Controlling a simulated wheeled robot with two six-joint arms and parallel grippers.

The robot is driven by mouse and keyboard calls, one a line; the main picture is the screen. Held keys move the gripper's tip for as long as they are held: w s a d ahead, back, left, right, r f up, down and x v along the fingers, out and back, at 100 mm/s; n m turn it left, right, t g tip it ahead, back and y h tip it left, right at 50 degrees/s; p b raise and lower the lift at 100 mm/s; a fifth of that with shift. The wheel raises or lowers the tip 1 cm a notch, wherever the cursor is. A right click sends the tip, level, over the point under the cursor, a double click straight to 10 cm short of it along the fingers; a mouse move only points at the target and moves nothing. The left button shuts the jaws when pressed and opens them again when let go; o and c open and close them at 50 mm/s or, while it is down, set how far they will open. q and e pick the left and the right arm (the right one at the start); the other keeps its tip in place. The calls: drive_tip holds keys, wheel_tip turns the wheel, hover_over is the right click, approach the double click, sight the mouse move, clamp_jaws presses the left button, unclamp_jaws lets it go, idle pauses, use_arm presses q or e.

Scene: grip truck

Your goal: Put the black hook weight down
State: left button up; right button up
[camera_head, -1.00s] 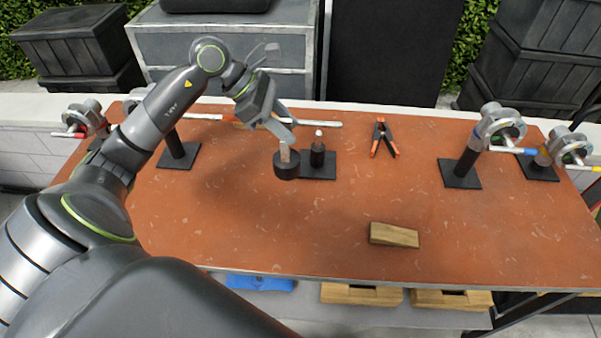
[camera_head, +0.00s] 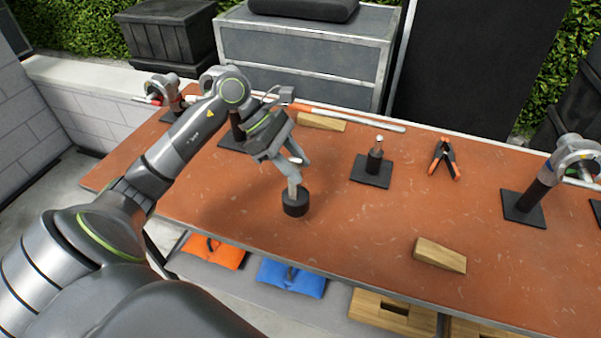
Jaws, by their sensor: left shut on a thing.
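The black hook weight (camera_head: 295,203) is a short dark cylinder with a pale upright stem. It hangs below my left gripper (camera_head: 296,170), which is shut on its stem. The weight is upright over the orange-brown tabletop, left of centre. I cannot tell whether its base touches the table. My right gripper is not in view.
A small dark post on a black square base (camera_head: 371,170) stands right of the weight. An orange-and-black clamp (camera_head: 444,160) and a wooden wedge (camera_head: 440,256) lie farther right. A clamp on a stand (camera_head: 530,195) is at the right. The table's (camera_head: 330,235) front middle is clear.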

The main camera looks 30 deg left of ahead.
sight(295, 198)
use_arm(q)
wheel_tip(295, 198, down, 4)
drive_tip(key=shift+r+p, duration=0.15)
drive_tip(key=shift+p, duration=0.3)
drive_tip(key=shift+f+b, duration=0.25)
drive_tip(key=shift+b, duration=0.1)
drive_tip(key=o, duration=1.2)
drive_tip(key=shift+r, duration=0.15)
